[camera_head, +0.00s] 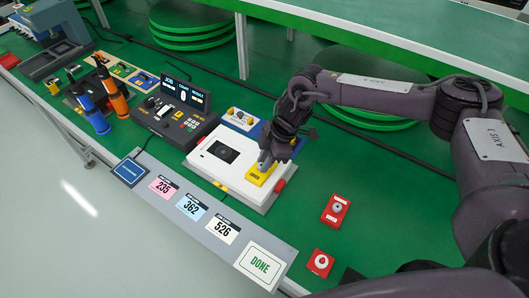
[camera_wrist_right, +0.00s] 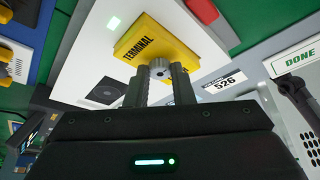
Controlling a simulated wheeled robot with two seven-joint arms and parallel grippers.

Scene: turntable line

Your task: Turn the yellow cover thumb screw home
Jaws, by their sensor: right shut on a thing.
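The yellow cover (camera_head: 254,176) sits on the right end of the white unit (camera_head: 192,159) in the head view. In the right wrist view the yellow cover (camera_wrist_right: 150,38) reads TERMINAL. A grey knurled thumb screw (camera_wrist_right: 160,68) stands at the cover's edge. My right gripper (camera_head: 265,163) comes down over the cover; in the wrist view its two fingers (camera_wrist_right: 160,75) are shut on the thumb screw, one on each side. How deep the screw sits cannot be told. My left gripper is not in view.
A grey strip (camera_head: 150,196) with number cards and a DONE card (camera_head: 260,262) runs along the front edge. Two red boxes (camera_head: 335,210) (camera_head: 320,263) stand to the right on the green bench. A keypad console (camera_head: 176,113) stands left of the white unit.

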